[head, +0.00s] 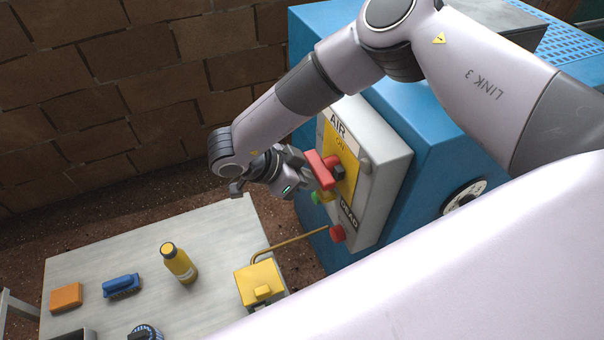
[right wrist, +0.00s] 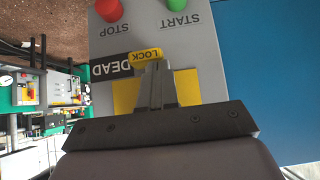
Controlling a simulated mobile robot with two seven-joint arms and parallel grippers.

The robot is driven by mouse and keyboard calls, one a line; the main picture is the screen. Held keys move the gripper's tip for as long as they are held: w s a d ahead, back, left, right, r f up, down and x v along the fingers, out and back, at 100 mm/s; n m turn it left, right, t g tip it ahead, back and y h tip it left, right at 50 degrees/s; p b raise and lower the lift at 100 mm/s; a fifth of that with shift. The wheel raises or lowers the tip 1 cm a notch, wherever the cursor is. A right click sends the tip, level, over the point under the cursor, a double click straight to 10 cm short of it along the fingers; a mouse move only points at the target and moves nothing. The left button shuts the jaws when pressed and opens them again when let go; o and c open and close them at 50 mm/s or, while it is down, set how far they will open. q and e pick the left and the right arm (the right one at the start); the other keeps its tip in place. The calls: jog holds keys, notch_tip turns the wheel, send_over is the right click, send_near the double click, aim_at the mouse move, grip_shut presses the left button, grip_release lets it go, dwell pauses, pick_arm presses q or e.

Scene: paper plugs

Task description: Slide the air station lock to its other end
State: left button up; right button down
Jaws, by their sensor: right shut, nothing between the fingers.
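The air station (head: 378,150) is a grey box with an AIR label, a yellow plate and a red handle (head: 321,170), mounted on the blue machine. The lock (right wrist: 146,55) is a small yellow tab marked LOCK, beside the black DEAD label in the right wrist view. My right gripper (head: 322,182) is at the front of the station, close to the red handle. In the right wrist view my right gripper (right wrist: 155,68) is shut and empty, its fingertips at the lock's edge. I cannot tell whether they touch it. The fingers hide part of the yellow plate. My left gripper is out of view.
A red STOP button (right wrist: 109,9) and a green START button (right wrist: 173,4) sit on the panel near the lock. A brick wall stands behind.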

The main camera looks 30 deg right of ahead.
pick_arm(q)
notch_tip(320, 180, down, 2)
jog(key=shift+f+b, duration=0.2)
jog(key=shift+b, duration=1)
pick_arm(e)
notch_tip(320, 180, down, 3)
jog(key=shift+a, duration=0.1)
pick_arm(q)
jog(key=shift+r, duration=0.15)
pick_arm(e)
jog(key=shift+s, duration=0.1)
pick_arm(q)
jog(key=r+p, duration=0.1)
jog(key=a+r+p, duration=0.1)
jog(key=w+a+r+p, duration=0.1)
jog(key=p, duration=0.1)
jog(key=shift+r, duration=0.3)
pick_arm(e)
jog(key=v, duration=1)
jog(key=shift+r, duration=0.15)
